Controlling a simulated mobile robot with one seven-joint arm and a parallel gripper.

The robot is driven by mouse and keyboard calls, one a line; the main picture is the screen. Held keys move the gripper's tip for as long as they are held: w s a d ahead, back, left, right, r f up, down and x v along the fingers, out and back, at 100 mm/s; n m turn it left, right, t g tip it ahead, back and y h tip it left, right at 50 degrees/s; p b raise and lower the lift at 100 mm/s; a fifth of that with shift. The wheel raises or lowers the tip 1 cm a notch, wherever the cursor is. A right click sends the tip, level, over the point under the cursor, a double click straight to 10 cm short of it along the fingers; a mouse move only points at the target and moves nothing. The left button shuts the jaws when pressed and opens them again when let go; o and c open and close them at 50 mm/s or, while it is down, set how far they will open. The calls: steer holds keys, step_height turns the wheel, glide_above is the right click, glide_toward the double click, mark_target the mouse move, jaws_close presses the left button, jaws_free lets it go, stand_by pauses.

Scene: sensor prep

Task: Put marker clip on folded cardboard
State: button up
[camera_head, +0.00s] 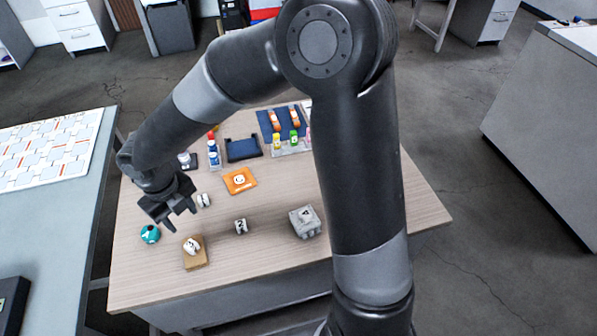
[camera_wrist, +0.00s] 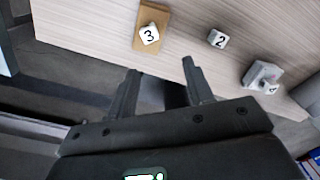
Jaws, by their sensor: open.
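The folded cardboard (camera_head: 199,264) is a small tan slab near the front left of the wooden table. It also shows in the wrist view (camera_wrist: 155,16). A small white piece marked 3 (camera_head: 192,244), which looks like the marker clip, rests on the cardboard. This piece also shows in the wrist view (camera_wrist: 149,35). My gripper (camera_head: 182,221) is open with nothing between its fingers. It is above the table's left side, up and left of the cardboard in the head view. The fingers (camera_wrist: 161,70) are apart from the piece in the wrist view.
Another white piece (camera_head: 204,200) lies behind. A teal round object (camera_head: 150,233) sits at the left edge. An orange mat (camera_head: 240,188) and bottles (camera_head: 213,158) are farther back.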

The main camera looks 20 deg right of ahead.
steer(key=s+d+r+m+t+h, duration=0.1)
steer(key=d+r+m, duration=0.5)
steer(key=d+m, duration=0.4)
steer(key=s+d+r+m+t+h, duration=0.1)
steer(key=d+r+m, duration=0.4)
steer(key=d+m, duration=0.45)
steer(key=s+d+r+m+t+y, duration=0.1)
steer(key=s+d+r+m, duration=0.3)
steer(key=m, duration=0.8)
steer(key=s+d+r+m+t+y, duration=0.1)
steer(key=s+d+r+m, duration=0.3)
steer(key=m, duration=0.8)
steer(key=shift+s+d+r+t, duration=0.25)
steer(key=shift+s+d+t, duration=0.45)
steer(key=shift+s+d, duration=0.35)
